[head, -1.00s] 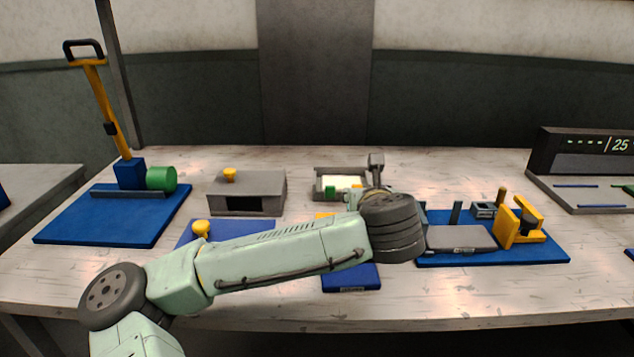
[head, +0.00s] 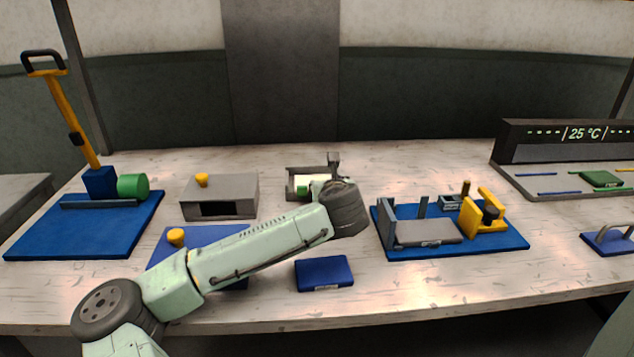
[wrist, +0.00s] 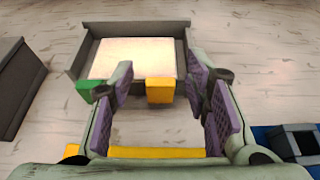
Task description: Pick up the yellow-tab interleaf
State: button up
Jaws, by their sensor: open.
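The yellow-tab interleaf shows its yellow tab (wrist: 160,91) at the near edge of a grey tray (wrist: 180,33) in the wrist view. A pale sheet (wrist: 133,58) lies in the tray, with a green tab (wrist: 88,88) at its near left corner. My gripper (wrist: 163,99) is open, with a purple-padded finger on each side of the yellow tab and nothing held. The left finger is close to the green tab. In the head view, the tray (head: 291,193) stands behind my wrist, which hides the yellow tab.
A grey box with a yellow knob (head: 218,197) stands left of the tray. A blue fixture board (head: 500,243) with a yellow clamp is at right, and a small blue block (head: 324,272) lies in front. A yellow strip (wrist: 155,152) crosses low in the wrist view.

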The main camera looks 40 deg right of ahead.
jog(key=shift+c, duration=0.2)
jog(key=c, duration=0.9)
